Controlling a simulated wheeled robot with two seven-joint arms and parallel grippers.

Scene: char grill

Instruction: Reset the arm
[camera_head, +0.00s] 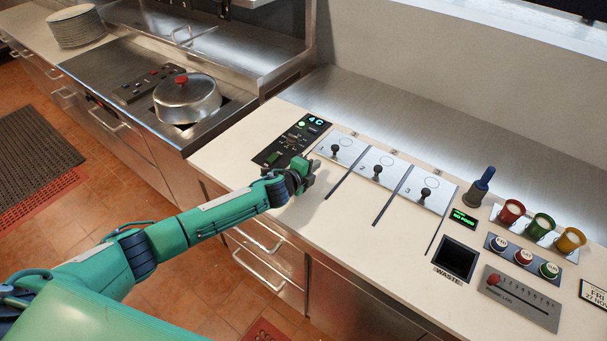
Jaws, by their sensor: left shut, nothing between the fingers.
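My left gripper (304,177) is at the end of the green arm that comes in from the left. It is shut with nothing in it, over the front left part of the white counter (285,225). It is just below the black control panel (292,140) with its lit "4 C" display. To its right are three metal plates with black levers, numbered 1 (342,150), 2 (381,166) and 3 (425,189). The gripper appears apart from the levers. My right gripper is not in view.
A lidded pot (187,100) stands on the stove at the left, with stacked plates (75,27) behind. At the right are a blue bottle-like object (480,188), coloured cups (541,226), round buttons (523,257), a waste opening (456,258) and a slider panel (520,298).

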